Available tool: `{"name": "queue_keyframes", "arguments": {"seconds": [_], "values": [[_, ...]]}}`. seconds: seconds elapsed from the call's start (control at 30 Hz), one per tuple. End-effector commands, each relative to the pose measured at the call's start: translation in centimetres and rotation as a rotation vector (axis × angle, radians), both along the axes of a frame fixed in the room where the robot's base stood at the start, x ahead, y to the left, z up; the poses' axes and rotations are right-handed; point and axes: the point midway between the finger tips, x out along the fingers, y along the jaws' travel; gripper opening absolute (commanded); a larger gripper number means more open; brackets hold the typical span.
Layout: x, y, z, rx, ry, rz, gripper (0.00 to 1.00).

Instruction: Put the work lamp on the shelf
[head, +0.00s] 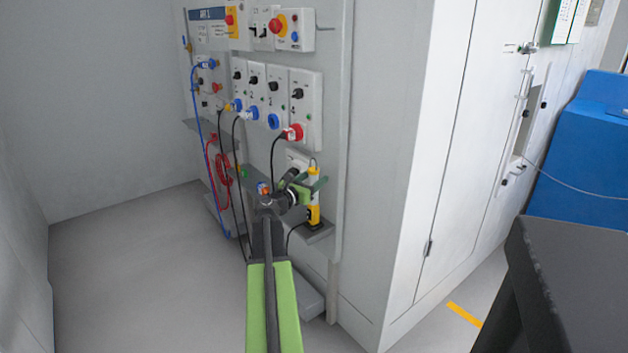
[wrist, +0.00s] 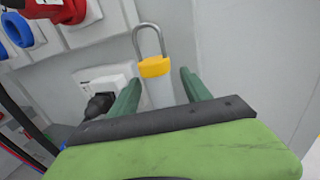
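The work lamp (head: 314,214) is yellow and pale with a dark base and a metal hook on top. It stands upright at the right part of the narrow grey shelf (head: 322,235) on the panel. In the wrist view the lamp's yellow top and hook (wrist: 155,67) show between my green fingers; its lower part is hidden behind my gripper. My gripper (head: 306,187) is open, with one finger on each side of the lamp's upper part. In the wrist view my gripper (wrist: 160,82) shows gaps beside the lamp, so it does not look clamped.
A white socket with a black plug (wrist: 100,103) sits close left of my gripper. Black cables and a coiled red cable (head: 222,168) hang along the panel. A grey cabinet (head: 400,180) stands to the right, and a dark table (head: 575,270) at the lower right. The floor at left is clear.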

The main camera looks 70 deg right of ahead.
Motion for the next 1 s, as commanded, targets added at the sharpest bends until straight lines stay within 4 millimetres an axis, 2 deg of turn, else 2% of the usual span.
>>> {"name": "queue_keyframes", "arguments": {"seconds": [0.17,0.23,0.5,0.7,0.83,1.0], "values": [[0.0,0.0,0.3,0.000,0.000,0.000,0.56],[0.1,0.7,0.3,0.000,0.000,0.001,0.56],[1.7,7.0,0.3,0.000,0.000,0.003,0.56],[2.7,10.6,0.3,0.000,0.000,0.002,0.56],[3.0,11.6,0.3,0.000,0.000,0.001,0.56],[3.1,11.7,0.3,0.000,0.000,0.000,0.56]]}}
